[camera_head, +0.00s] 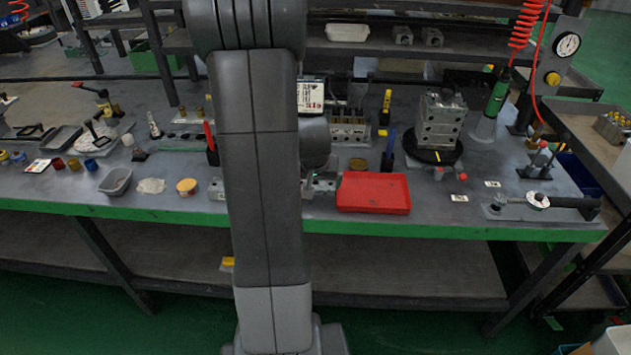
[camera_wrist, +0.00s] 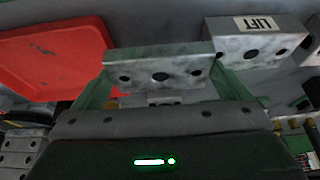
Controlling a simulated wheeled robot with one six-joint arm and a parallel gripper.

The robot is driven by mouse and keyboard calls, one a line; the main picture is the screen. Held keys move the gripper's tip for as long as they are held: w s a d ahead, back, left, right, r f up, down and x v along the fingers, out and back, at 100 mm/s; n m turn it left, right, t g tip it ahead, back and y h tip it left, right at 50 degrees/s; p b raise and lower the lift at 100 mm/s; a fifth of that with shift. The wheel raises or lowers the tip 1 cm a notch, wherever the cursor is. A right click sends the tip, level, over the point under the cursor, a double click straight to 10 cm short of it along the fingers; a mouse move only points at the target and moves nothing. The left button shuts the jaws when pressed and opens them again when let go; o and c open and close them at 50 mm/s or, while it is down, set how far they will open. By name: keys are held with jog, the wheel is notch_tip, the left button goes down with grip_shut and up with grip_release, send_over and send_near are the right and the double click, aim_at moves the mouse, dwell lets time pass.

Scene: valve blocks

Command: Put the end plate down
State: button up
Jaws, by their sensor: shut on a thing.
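The end plate (camera_wrist: 140,66) is a grey, worn metal bar with a few dark holes, seen in the wrist view. My gripper (camera_wrist: 162,78) is shut on it, with a green finger at each end of the plate. The bench's grey top lies beyond it; I cannot tell whether the plate touches it. In the head view my arm hides most of the gripper and the plate. A red tray (camera_head: 373,193) lies at the bench's front edge, just right of my arm; it also shows at upper left in the wrist view (camera_wrist: 60,60).
A metal block marked LIFT (camera_wrist: 256,42) is close to the plate's right end in the wrist view. A stacked valve block (camera_head: 440,122) stands on a black turntable (camera_head: 428,156). A grey bin (camera_head: 115,181) is at left. Some bare bench lies right of the red tray.

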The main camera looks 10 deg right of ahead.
jog(key=shift+f+b, duration=0.45)
jog(key=shift+b, duration=0.1)
jog(key=shift+s+f, duration=0.1)
jog(key=shift+s, duration=0.05)
jog(key=o, duration=0.8)
jog(key=shift+c, duration=0.2)
jog(key=shift+s+f, duration=0.1)
jog(key=shift+r+p, duration=0.55)
jog(key=shift+p, duration=0.05)
jog(key=v, duration=1.2)
jog(key=shift+p, duration=0.3)
